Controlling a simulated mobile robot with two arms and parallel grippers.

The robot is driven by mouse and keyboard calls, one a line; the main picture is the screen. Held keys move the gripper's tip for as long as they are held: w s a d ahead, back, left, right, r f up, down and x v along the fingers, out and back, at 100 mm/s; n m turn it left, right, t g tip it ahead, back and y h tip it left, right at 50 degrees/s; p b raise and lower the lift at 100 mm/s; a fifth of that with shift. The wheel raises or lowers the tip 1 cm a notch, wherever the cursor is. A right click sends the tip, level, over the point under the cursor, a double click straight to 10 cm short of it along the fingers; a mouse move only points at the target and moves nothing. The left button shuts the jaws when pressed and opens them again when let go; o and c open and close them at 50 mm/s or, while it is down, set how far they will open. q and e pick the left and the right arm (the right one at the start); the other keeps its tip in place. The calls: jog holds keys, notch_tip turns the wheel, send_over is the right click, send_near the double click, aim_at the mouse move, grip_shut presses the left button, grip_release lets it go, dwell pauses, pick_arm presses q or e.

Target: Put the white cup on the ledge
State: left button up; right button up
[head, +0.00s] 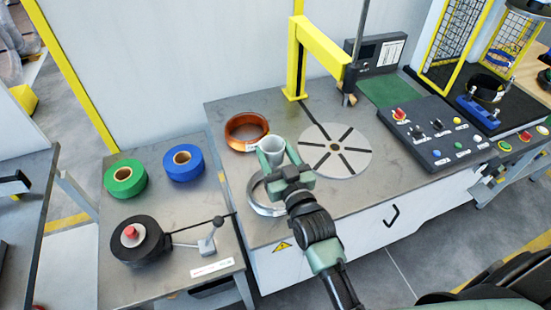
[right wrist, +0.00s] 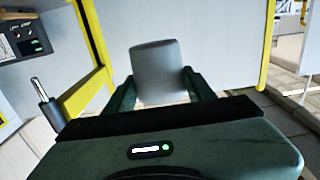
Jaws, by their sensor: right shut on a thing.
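The white cup (head: 272,147) is in my right gripper (head: 271,158), over the left part of the grey machine table (head: 235,110). In the right wrist view the cup (right wrist: 158,72) stands between the two fingers of the right gripper (right wrist: 162,90), which are shut on it. It looks roughly upright and partly hidden by the gripper. I cannot tell from these views how high it is above the table. No surface can be clearly picked out as the ledge. My left gripper is not in view.
A copper coil (head: 246,131) and a silver ring (head: 262,197) lie near the cup. A slotted disc (head: 334,150) is to the right, below a yellow arm (head: 324,42). A control box (head: 434,131) stands further right. Green (head: 125,178) and blue (head: 183,162) rolls lie on the left table.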

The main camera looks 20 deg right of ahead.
aim_at(275, 143)
notch_tip(275, 143, up, 3)
jog(key=shift+r+p, duration=0.2)
jog(key=shift+p, duration=0.8)
pick_arm(q)
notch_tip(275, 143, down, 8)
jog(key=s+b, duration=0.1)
jog(key=b, duration=1)
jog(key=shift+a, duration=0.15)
pick_arm(e)
jog(key=s+d+f, duration=0.1)
jog(key=s+f, duration=0.1)
jog(key=s, duration=0.7)
jog(key=s+d+f+h, duration=0.1)
jog(key=s+f, duration=0.2)
jog(key=s, duration=0.7)
jog(key=shift+s+f+m, duration=0.3)
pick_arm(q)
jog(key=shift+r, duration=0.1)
